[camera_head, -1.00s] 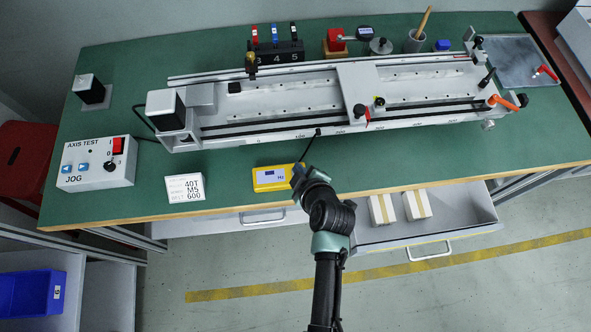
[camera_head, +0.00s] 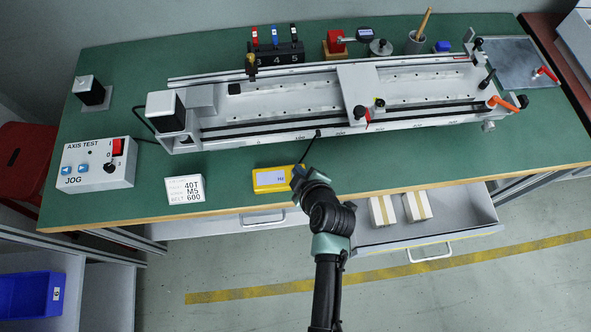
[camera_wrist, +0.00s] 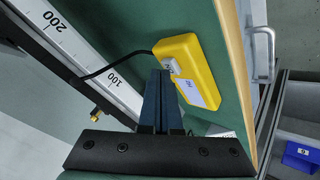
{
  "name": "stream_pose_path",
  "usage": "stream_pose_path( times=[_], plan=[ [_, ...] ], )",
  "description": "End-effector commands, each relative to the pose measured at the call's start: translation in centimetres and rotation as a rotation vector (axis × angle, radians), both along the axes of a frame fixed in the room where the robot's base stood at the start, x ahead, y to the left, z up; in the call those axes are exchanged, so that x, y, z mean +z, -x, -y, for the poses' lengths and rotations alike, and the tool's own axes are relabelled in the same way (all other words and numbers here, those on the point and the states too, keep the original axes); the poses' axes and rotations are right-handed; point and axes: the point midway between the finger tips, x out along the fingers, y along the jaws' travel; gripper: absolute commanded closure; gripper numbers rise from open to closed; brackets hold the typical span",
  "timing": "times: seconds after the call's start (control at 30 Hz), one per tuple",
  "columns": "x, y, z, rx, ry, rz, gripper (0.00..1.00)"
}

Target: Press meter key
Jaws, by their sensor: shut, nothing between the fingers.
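The yellow meter (camera_head: 270,180) lies on the green bench near its front edge. In the wrist view the meter (camera_wrist: 205,62) shows a pale screen (camera_wrist: 197,93) and a small grey key (camera_wrist: 171,66). My gripper (camera_wrist: 160,75) is shut and empty. Its fingertips appear just beside the key in that view; I cannot tell whether they touch it. In the head view my gripper (camera_head: 298,171) is at the meter's right end and hides part of it.
A black cable runs from the meter to a probe (camera_head: 318,133) at the gantry rail (camera_head: 260,135). A white label card (camera_head: 185,189) and the jog box (camera_head: 97,163) stand to the left. An open drawer (camera_head: 425,215) is below the bench edge.

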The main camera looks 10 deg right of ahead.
Motion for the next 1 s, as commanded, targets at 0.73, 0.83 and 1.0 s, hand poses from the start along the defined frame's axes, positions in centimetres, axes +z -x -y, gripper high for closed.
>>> stream_pose_path(
  times=[0.73, 0.83, 1.0],
  plan=[
    [3.1, 0.0, 0.0, 0.000, 0.001, 0.001, 1.00],
    [4.1, 0.0, 0.0, 0.001, 0.001, 0.000, 1.00],
    [5.8, 0.0, 0.0, 0.000, 0.000, 0.000, 1.00]
  ],
)
